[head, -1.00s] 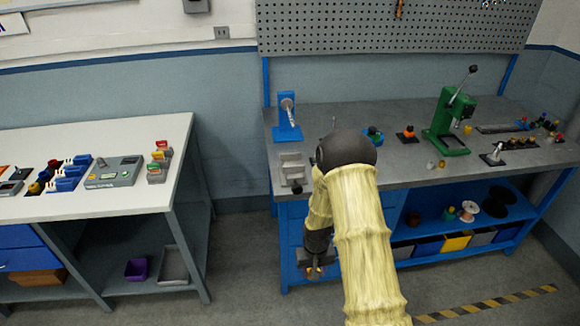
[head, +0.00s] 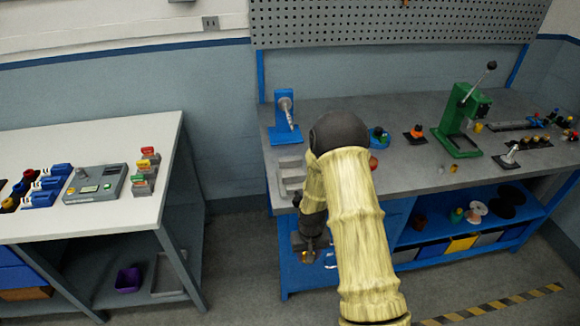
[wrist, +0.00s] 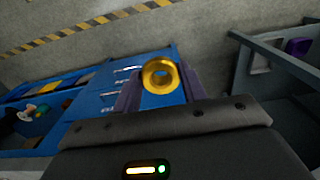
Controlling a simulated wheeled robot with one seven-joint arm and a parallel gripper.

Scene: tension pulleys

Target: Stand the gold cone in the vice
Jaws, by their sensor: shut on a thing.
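My gripper (head: 308,254) hangs in front of the blue workbench, below its top. In the wrist view my gripper (wrist: 160,88) is shut on the gold cone (wrist: 161,75), which shows end-on as a round gold ring with a hole. A grey stepped block, which looks like the vice (head: 290,175), sits at the front left corner of the workbench top. My arm stands just right of it and may hide part of it.
The workbench (head: 400,165) carries a blue stand (head: 284,120), a green press (head: 461,120) and small parts. A white table (head: 110,205) with devices stands at left, with a floor gap between. Blue drawers (wrist: 150,110) lie close behind my gripper in the wrist view.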

